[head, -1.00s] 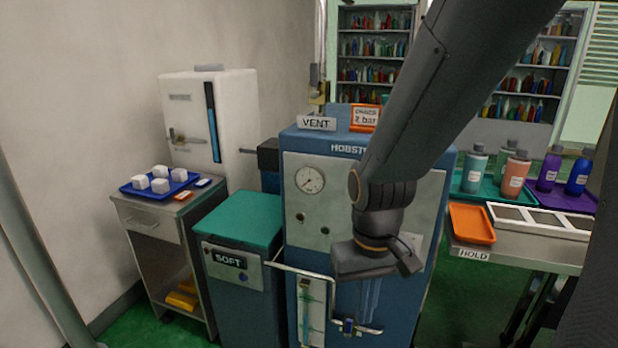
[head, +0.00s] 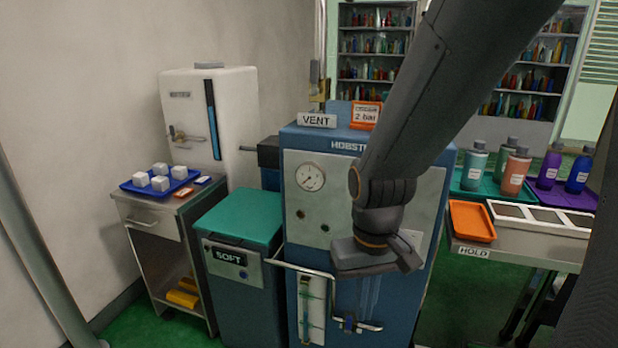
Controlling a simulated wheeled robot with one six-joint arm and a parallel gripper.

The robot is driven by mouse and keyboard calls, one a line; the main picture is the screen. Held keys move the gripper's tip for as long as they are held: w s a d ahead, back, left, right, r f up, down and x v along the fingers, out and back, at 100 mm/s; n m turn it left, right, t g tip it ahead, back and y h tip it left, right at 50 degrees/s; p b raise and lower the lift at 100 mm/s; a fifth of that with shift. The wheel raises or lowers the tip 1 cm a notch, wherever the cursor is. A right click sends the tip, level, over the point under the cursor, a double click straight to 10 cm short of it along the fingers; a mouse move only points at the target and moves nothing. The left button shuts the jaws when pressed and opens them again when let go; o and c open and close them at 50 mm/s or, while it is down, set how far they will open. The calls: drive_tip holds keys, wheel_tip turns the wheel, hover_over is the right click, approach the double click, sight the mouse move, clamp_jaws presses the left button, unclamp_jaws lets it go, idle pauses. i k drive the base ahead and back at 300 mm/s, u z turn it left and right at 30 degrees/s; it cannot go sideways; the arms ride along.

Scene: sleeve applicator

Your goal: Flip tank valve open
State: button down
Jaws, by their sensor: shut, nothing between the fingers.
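A white tank (head: 235,105) stands at the back left, with a dark blue sight strip (head: 213,120) down its front. A small metal valve with a lever (head: 186,137) sits on the tank's front, left of the strip. My gripper (head: 412,264) is in front of the blue machine, low and far to the right of the valve. It is shut and empty, and nothing touches the valve. Part of the gripper is hard to make out.
The blue machine (head: 310,235) has a gauge (head: 310,177), a bent metal rail (head: 302,268) and a lower lever (head: 358,325). A teal-topped "SOFT" cabinet (head: 240,217) stands before the tank. A blue tray (head: 136,188) with white cubes lies on a side cabinet (head: 150,224). Bottles stand at right.

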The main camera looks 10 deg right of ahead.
sight(171, 126)
drive_tip(key=z, duration=0.1)
drive_tip(key=k, duration=1)
drive_tip(key=u, duration=1)
drive_tip(key=i, duration=1.45)
drive_tip(key=z, duration=0.45)
